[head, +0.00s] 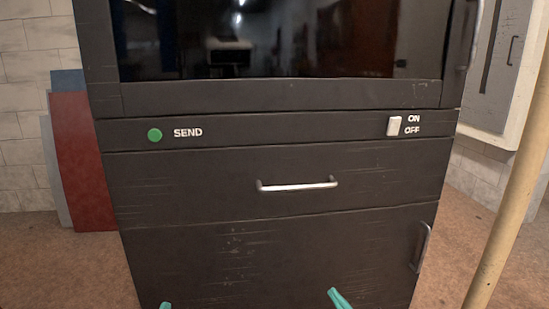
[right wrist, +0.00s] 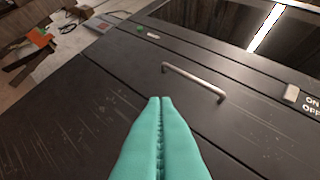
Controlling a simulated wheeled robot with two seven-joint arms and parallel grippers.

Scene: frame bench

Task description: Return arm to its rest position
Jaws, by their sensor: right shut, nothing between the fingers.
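My right gripper (head: 338,298) shows as teal fingertips at the bottom edge of the head view, in front of the dark cabinet (head: 250,245). In the right wrist view its two teal fingers (right wrist: 161,100) are pressed together with nothing between them. They point toward the cabinet front, below the drawer handle (right wrist: 193,80), and appear apart from it. A small teal tip of my left gripper (head: 165,305) shows at the bottom left of the head view; too little shows to tell its opening.
The cabinet has a green SEND button (head: 154,135), a white ON/OFF switch (head: 394,125), a closed drawer with a silver handle (head: 297,185) and a lower door handle (head: 421,247). A pale pole (head: 510,210) stands at right. Red and blue panels (head: 82,160) lean at left.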

